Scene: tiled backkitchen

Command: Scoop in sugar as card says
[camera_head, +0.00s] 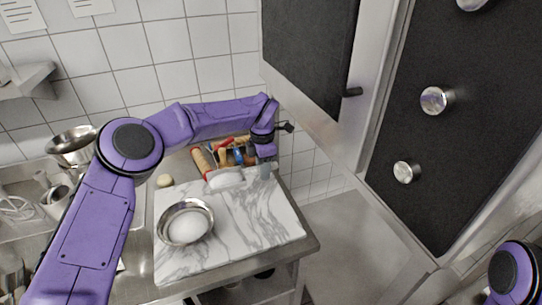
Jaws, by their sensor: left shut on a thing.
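A metal bowl (164,232) stands on the white marble board, with a smooth white mound (188,226) in it. My left gripper (266,160) is at the back right of the board, pointing down. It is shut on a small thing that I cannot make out. A pale, shiny object (224,179) lies just left of it at the board's back edge; I cannot tell what it is. A printed card (20,14) is on the wall at the top left, its text too small to read. My right gripper is out of view.
Several coloured items (232,155) crowd behind the board near my left gripper. A second metal bowl (70,146) and kitchenware stand at the left. The marble board (255,218) is clear right of the bowl. A tall dark-fronted cabinet (440,130) stands at the right.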

